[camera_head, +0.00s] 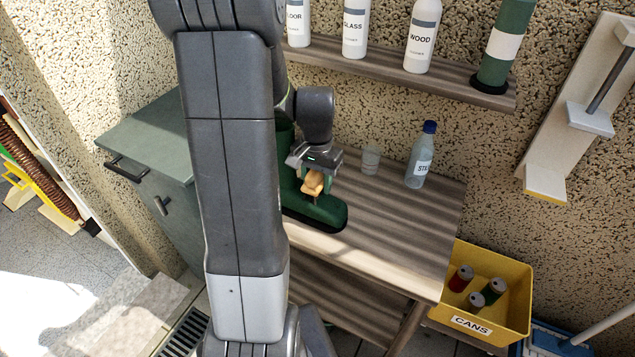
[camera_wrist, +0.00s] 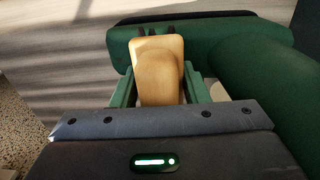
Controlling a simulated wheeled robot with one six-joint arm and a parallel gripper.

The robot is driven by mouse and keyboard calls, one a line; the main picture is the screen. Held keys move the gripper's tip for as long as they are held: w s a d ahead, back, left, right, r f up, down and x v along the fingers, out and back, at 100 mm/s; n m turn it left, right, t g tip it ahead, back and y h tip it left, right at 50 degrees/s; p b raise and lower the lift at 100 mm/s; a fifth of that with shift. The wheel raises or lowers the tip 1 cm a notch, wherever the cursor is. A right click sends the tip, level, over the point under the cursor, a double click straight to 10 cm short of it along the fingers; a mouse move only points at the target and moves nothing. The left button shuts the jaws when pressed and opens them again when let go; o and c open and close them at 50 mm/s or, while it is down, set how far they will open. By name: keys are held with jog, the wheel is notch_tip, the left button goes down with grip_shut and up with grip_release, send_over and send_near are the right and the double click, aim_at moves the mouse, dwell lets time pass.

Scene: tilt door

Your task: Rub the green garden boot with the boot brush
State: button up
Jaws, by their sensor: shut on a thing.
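The green garden boot (camera_head: 318,213) stands on the wooden bench, its foot pointing right in the head view. My arm hides part of its shaft. In the wrist view the boot (camera_wrist: 225,40) lies across the top and right. My gripper (camera_head: 314,178) is shut on the boot brush (camera_head: 315,186), a light wooden piece, just above the boot's foot. In the wrist view the brush (camera_wrist: 158,65) sits between the green fingers of my gripper (camera_wrist: 160,88), with dark bristles showing at its far end. The bristles appear at or close to the boot; contact is unclear.
On the bench (camera_head: 390,225) stand a clear cup (camera_head: 370,161) and a blue-capped bottle (camera_head: 420,160) right of the boot. A shelf (camera_head: 400,72) with several bottles hangs above. A yellow cans bin (camera_head: 515,300) is at lower right; a green cabinet (camera_head: 150,140) stands left.

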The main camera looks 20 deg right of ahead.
jog(key=shift+s+r, duration=0.1)
jog(key=shift+r, duration=0.6)
jog(key=shift+r+p, duration=0.75)
jog(key=shift+p, duration=0.1)
jog(key=shift+r+p, duration=1.1)
jog(key=shift+r, duration=0.35)
